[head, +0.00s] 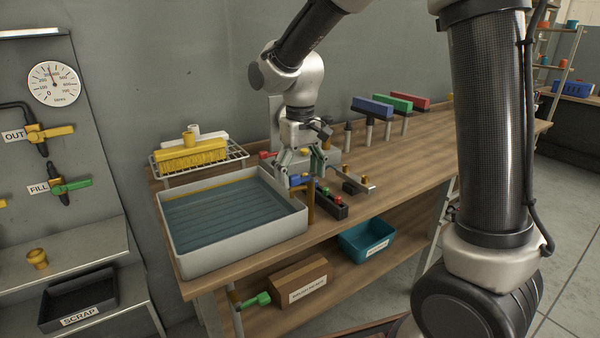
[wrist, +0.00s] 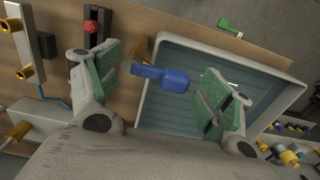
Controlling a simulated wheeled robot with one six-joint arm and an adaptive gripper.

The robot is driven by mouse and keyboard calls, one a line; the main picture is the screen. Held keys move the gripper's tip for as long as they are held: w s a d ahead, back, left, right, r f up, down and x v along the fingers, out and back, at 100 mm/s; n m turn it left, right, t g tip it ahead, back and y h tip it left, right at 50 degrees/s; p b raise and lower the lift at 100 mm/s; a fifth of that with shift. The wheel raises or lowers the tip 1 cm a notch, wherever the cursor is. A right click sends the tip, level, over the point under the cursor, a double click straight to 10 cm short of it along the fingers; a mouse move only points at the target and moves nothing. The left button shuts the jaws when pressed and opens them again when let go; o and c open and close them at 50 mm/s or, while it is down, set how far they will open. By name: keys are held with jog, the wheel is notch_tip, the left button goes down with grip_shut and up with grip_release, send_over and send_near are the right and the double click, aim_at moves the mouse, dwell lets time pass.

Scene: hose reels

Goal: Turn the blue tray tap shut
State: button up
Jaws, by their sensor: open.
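The blue tap (head: 299,180) is at the right edge of the tray, on a brass stem; its lever also shows in the wrist view (wrist: 165,77), reaching over the tray's rim. The light grey tray (head: 250,231) holds dark blue-green water or a ribbed floor; I cannot tell which. My gripper (head: 303,163) is above the tap, pointing down. In the wrist view my gripper (wrist: 158,92) is open, with its green-padded fingers on either side of the blue lever and clear gaps to both. Nothing is held.
A black block with red and green knobs (head: 333,205) and a metal manifold (head: 353,186) stand just right of the tap. A wire rack with a yellow brush (head: 190,155) is behind the tray. A green tap (head: 258,300) sits below the bench's front edge.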

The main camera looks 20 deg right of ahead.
aim_at(300, 179)
notch_tip(300, 179, up, 12)
dwell(0.6)
jog(key=s+d+f+m+t, duration=0.2)
jog(key=s+d+m+t, duration=0.1)
jog(key=s+d, duration=1.5)
jog(key=s+t, duration=0.1)
jog(key=s, duration=0.3)
jog(key=shift+d+f, duration=0.25)
jog(key=shift+f, duration=0.15)
jog(key=shift+s, duration=0.1)
